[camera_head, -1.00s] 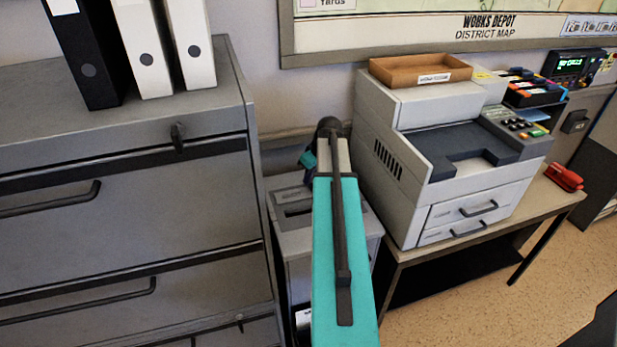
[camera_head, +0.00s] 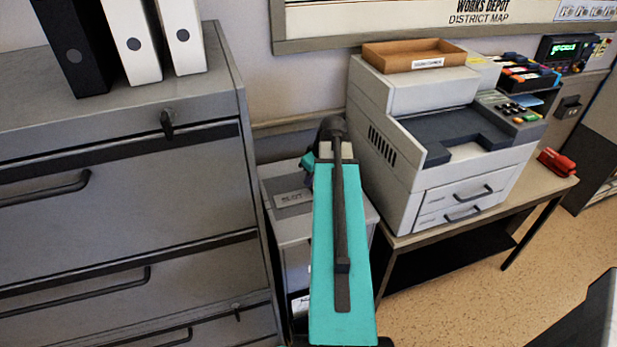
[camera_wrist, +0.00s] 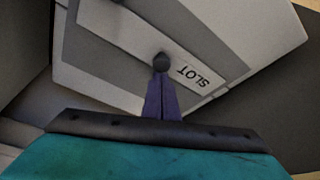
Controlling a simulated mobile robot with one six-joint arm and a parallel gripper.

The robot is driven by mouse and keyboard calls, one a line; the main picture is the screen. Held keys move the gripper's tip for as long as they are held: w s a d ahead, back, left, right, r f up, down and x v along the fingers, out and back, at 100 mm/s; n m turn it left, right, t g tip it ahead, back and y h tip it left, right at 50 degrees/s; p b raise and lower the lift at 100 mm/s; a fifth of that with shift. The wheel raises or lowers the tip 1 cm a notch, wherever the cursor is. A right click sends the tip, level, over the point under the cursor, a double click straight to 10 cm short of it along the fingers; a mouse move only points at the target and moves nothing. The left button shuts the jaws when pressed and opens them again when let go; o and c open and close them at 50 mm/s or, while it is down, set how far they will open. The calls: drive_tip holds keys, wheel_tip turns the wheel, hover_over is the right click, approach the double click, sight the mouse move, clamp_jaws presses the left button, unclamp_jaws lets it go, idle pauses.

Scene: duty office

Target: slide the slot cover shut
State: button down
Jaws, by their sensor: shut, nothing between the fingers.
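The slot cover (camera_head: 291,198) is a grey plate with a SLOT label on top of the grey cabinet (camera_head: 289,228), left of my arm. In the wrist view the slot cover (camera_wrist: 118,38) has a dark round knob (camera_wrist: 161,62) beside the label. My gripper (camera_wrist: 162,80) is shut and empty, its purple fingers pointing at the knob. The tips overlap the knob's lower edge in the picture; I cannot tell whether they touch. A dark strip shows beyond the plate in the wrist view; I cannot tell if it is open slot. My arm hides part of the cabinet top in the head view.
A grey drawer cabinet (camera_head: 120,200) with binders stands close on the left. A copier (camera_head: 440,150) with a brown tray (camera_head: 415,54) stands on a table to the right. A red stapler (camera_head: 557,162) lies at the table's right end. Open floor lies at lower right.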

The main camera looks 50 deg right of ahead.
drive_tip(key=shift+s, duration=0.15)
drive_tip(key=shift+b+v, duration=0.3)
drive_tip(key=shift+v, duration=1.3)
drive_tip(key=b+v, duration=0.1)
drive_tip(key=v, duration=0.9)
drive_tip(key=shift+r+b, duration=0.3)
